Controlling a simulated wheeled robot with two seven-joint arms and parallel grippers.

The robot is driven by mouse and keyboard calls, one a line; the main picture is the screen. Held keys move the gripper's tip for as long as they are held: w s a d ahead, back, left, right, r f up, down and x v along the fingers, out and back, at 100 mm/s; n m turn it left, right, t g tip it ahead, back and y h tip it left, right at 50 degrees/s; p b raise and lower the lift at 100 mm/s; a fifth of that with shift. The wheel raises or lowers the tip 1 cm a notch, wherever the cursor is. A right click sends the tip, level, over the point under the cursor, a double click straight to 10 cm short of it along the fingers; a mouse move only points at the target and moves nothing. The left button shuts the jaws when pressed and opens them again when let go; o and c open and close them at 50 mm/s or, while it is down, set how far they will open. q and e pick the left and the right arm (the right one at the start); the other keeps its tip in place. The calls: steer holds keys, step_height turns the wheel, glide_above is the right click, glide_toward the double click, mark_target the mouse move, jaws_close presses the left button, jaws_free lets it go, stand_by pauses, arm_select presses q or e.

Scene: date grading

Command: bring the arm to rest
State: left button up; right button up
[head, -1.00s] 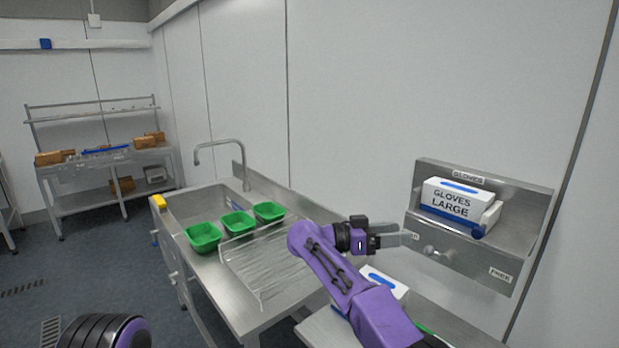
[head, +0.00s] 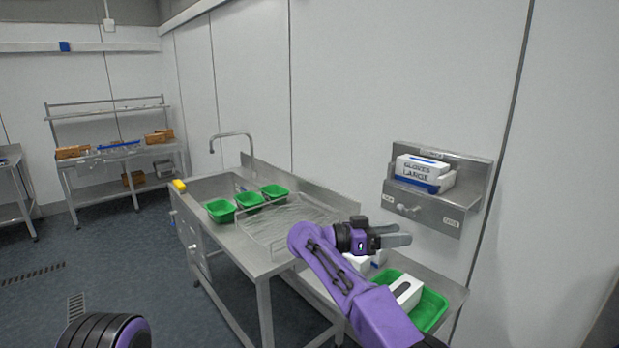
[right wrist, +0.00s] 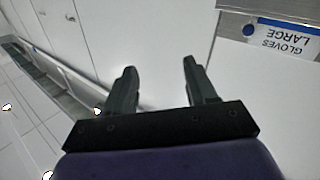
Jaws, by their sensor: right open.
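My right arm is purple and reaches up from the lower right in the head view. Its gripper (head: 395,238) points right, held in the air in front of the wall, below and left of the glove dispenser. In the right wrist view the two fingers (right wrist: 157,85) stand apart with nothing between them. My left gripper is not in view; only a dark rounded part of mine shows at the lower left of the head view.
A steel dispenser (head: 420,222) holds a white glove box (head: 418,170). A sink bench (head: 258,262) carries several green baskets (head: 220,211) and a wire rack (head: 285,225). Open floor lies left.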

steer(key=w+d+f+n+t+h, duration=0.1)
steer(key=d+f+n+t, duration=0.25)
steer(key=f, duration=0.35)
steer(key=d+f+n+t, duration=0.3)
steer(key=d+f+t, duration=0.2)
steer(key=f, duration=0.3)
steer(key=s+d+f+n+t+y, duration=0.2)
steer(key=s+f+n+y, duration=0.15)
steer(key=f, duration=0.55)
steer(key=s+d+f+n+t+y, duration=0.1)
steer(key=s+d+f+n+y, duration=0.15)
steer(key=s+f+y, duration=0.45)
steer(key=s+d+f+m+g+y, duration=0.1)
steer(key=s+f+g, duration=0.2)
steer(key=s+f, duration=0.45)
steer(key=s+f+m+g+y, duration=0.15)
steer(key=s+f, duration=0.25)
steer(key=s, duration=0.6)
steer(key=s+a+m+g+y, duration=0.2)
steer(key=s+g, duration=0.4)
steer(key=s, duration=1.1)
arm_select(q)
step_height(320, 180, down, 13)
steer(key=b, duration=1.3)
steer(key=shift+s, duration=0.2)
arm_select(e)
step_height(320, 180, down, 14)
steer(key=s, duration=0.1)
steer(key=shift+s+a+m, duration=0.2)
steer(key=shift+a+m, duration=0.1)
